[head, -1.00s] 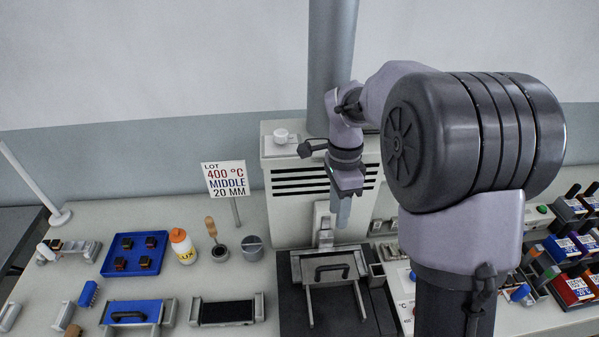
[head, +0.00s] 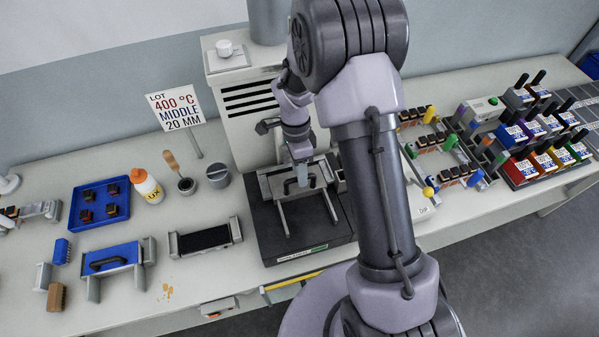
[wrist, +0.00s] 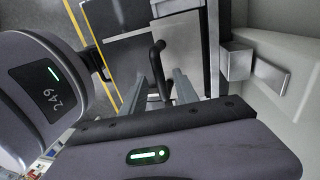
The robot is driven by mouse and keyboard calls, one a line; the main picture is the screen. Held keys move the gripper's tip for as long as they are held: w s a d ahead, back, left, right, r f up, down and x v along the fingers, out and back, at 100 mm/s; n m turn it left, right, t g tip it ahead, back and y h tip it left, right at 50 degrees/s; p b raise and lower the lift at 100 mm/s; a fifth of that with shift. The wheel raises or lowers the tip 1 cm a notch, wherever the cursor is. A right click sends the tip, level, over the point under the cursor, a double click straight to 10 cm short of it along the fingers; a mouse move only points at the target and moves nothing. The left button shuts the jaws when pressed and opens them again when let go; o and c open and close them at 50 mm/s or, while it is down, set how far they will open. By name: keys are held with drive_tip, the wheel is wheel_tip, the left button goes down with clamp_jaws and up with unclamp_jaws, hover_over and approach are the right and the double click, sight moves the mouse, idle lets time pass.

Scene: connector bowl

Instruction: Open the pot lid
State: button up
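The pot (head: 264,222) is a dark block on the bench, below the tall grey cabinet. Its lid appears to be the grey plate (head: 268,184) on top, with a black arched handle (head: 288,188). My gripper (head: 302,180) points down right at the handle and hides part of it. In the wrist view my gripper (wrist: 170,85) shows two grey fingers apart, with the black handle (wrist: 158,62) close to the fingertips. I cannot tell whether the handle lies between the fingers or touches them. The lid lies flat on the pot.
The cabinet (head: 235,110) rises behind the pot. Left of it stand a sign (head: 176,108), a grey cup (head: 218,176), a bottle (head: 147,188), a blue tray (head: 98,224) and a black-topped fixture (head: 204,240). Coloured boxes (head: 540,160) crowd the right.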

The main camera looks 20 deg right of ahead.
drive_tip(key=shift+s+f, duration=0.1)
clamp_jaws()
idle(1.4)
